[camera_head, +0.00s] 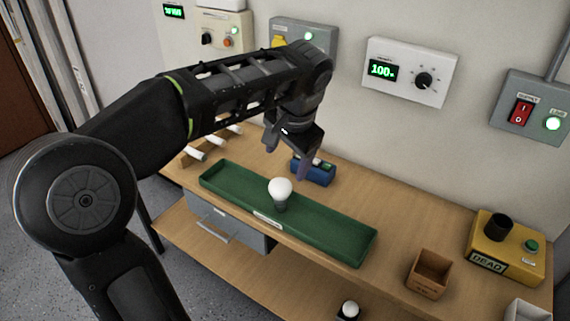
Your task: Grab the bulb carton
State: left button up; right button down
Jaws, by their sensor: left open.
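The bulb carton (428,276) appears to be the small open-topped brown box on the right part of the wooden bench, near its front edge. Its inside looks empty from here. My left gripper (288,156) is open, with nothing seen between its fingers. It hangs above the back of the green tray, well to the left of the carton and apart from it. My right gripper is not in view.
A green tray (345,246) holds an upright white bulb (280,188). A blue object (314,173) sits behind it, partly hidden by my gripper. A yellow DEAD box (505,246) stands right of the carton. Another bulb (349,310) shows below the bench edge.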

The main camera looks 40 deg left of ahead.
aim_at(429, 276)
jog(key=k+l+z, duration=0.15)
jog(key=k+z, duration=0.3)
jog(key=k+l+z, duration=0.5)
jog(key=j+z, duration=0.1)
jog(key=z, duration=0.15)
